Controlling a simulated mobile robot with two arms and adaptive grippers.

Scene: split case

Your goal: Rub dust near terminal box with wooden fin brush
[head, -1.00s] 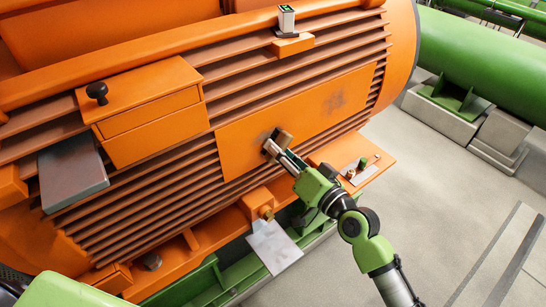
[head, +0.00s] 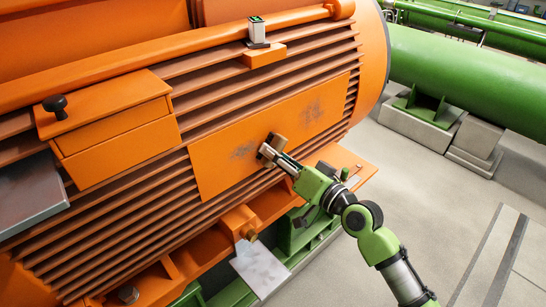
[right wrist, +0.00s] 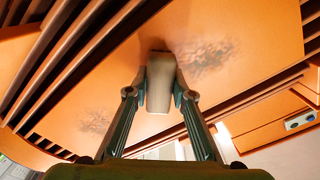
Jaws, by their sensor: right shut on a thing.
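My right gripper (head: 268,157) is shut on the wooden brush (head: 275,144), whose head is at the flat orange side panel (head: 215,160). In the right wrist view the pale handle (right wrist: 160,88) sits between both fingers, with a dark end at the panel; exact contact is unclear. One grey dust patch (head: 243,151) lies just left of the brush, another (head: 313,113) to its upper right. Both show in the right wrist view, one beside the brush (right wrist: 203,56), one lower left (right wrist: 95,122). The orange terminal box (head: 115,120) with a black knob is farther left. My left gripper is out of view.
Cooling fins (head: 110,220) surround the panel. A small grey device (head: 257,30) stands on a ledge above. A grey plate (head: 30,195) juts out at left, and an orange shelf (head: 350,163) below right. Open floor (head: 440,190) lies to the right.

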